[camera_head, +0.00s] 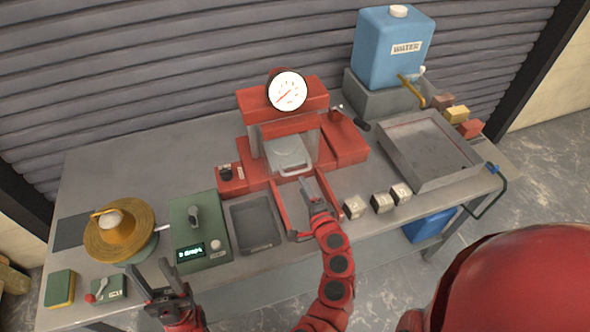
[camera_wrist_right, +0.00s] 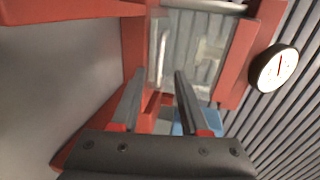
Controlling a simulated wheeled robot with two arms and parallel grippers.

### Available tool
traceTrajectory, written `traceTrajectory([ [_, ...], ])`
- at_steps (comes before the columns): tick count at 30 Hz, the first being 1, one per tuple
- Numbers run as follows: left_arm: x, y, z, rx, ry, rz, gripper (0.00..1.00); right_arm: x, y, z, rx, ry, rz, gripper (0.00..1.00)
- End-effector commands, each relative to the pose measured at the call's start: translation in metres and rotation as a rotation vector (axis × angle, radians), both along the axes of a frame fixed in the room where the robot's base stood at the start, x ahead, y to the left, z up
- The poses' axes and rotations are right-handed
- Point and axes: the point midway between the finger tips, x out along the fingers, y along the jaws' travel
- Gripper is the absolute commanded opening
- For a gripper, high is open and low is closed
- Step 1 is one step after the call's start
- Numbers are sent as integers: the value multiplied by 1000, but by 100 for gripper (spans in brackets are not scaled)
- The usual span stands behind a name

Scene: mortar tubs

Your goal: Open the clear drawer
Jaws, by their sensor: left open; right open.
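The clear drawer (camera_head: 288,154) is a see-through front with a pale handle, set in the red press (camera_head: 283,108) under its dial gauge. In the right wrist view the clear front (camera_wrist_right: 205,45) stands ahead of my fingers, framed in red, with an upright handle bar (camera_wrist_right: 162,55). It looks shut. My right gripper (camera_head: 311,190) is open and empty, in front of and below the drawer between two red rails. Its fingertips (camera_wrist_right: 158,74) point toward the handle, apparently without touching. My left gripper (camera_head: 147,264) is open and empty at the table's front left.
A grey tray (camera_head: 256,222) and a green box with a display (camera_head: 199,230) stand left of the rails. Several small blocks (camera_head: 382,202) and a large metal tray (camera_head: 420,150) lie to the right. A blue water tank (camera_head: 391,50) stands at the back right.

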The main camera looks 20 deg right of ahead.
Motion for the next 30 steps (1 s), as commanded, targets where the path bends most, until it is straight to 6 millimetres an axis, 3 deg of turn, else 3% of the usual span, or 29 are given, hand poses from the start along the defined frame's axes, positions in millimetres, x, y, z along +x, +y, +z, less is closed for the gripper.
traceTrajectory([
  [9, 0, 0, 15, 0, 0, 0, 50, 51, 1, -8, -2, -2, 1, 45],
  [15, 0, 0, 18, 0, 0, 0, 50, 73, 3, -13, -2, -3, 1, 45],
  [29, 0, 0, 19, 0, 0, 0, 50, 82, 3, -18, -1, 1, -2, 45],
  [30, 0, 0, 19, 0, 0, 0, 50, 82, 3, -18, -1, 1, -2, 41],
])
